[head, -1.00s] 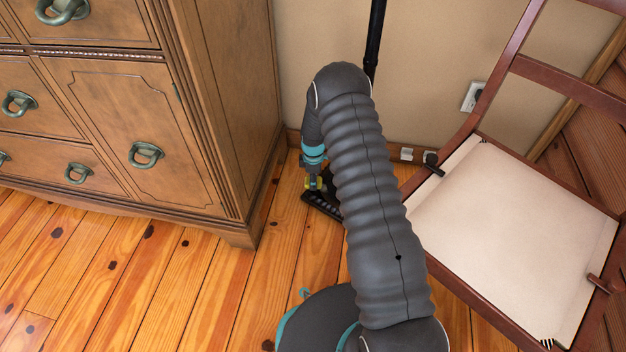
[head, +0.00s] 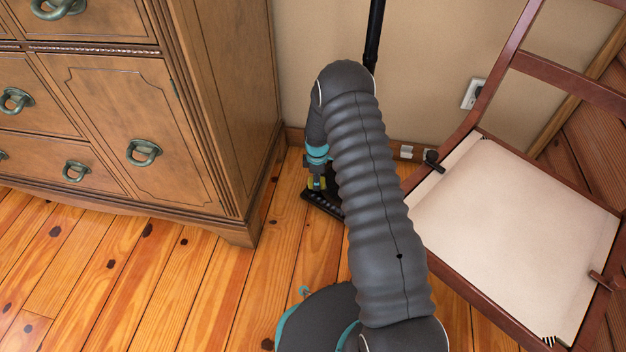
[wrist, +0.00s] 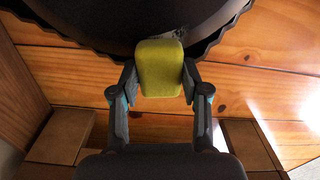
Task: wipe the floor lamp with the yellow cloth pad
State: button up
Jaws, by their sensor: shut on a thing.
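The floor lamp shows in the head view as a thin black pole (head: 374,35) against the wall and a black base (head: 320,203) on the floor, partly hidden by my arm. In the wrist view its dark round base (wrist: 95,22) with a ridged rim fills the top, with a pale grey smudge near the pad. The yellow cloth pad (wrist: 160,66) is held between the fingers of my gripper (wrist: 158,84), its far end overlapping the base's rim. I cannot tell whether it touches. In the head view my gripper (head: 317,183) is small, just above the base.
A wooden dresser (head: 215,100) stands close on the left. A chair (head: 510,230) with a cream seat and dark red frame stands on the right. The wall (head: 420,90) with an outlet (head: 472,94) is behind. Plank floor (head: 190,290) is open in front of the dresser.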

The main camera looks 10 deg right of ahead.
aim_at(333, 187)
jog(key=shift+s+d, duration=0.3)
jog(key=shift+d, duration=0.55)
jog(key=shift+s+d, duration=0.3)
jog(key=shift+d, duration=0.5)
jog(key=shift+s+d, duration=0.3)
jog(key=shift+d, duration=0.35)
grip_shut()
jog(key=shift+s+d+f+b, duration=0.1)
jog(key=shift+s+d+b, duration=0.2)
jog(key=shift+d+b, duration=0.15)
jog(key=shift+w+a, duration=0.25)
jog(key=shift+a, duration=0.4)
jog(key=shift+w+a, duration=0.25)
jog(key=shift+a, duration=0.35)
jog(key=shift+w+a+r, duration=0.2)
jog(key=shift+w+a, duration=0.15)
jog(key=shift+a, duration=0.35)
jog(key=shift+w+a, duration=0.35)
jog(key=shift+a, duration=0.4)
jog(key=shift+w+a, duration=0.3)
jog(key=shift+a, duration=0.4)
jog(key=shift+r+p, duration=1.25)
jog(key=shift+r, duration=1.7)
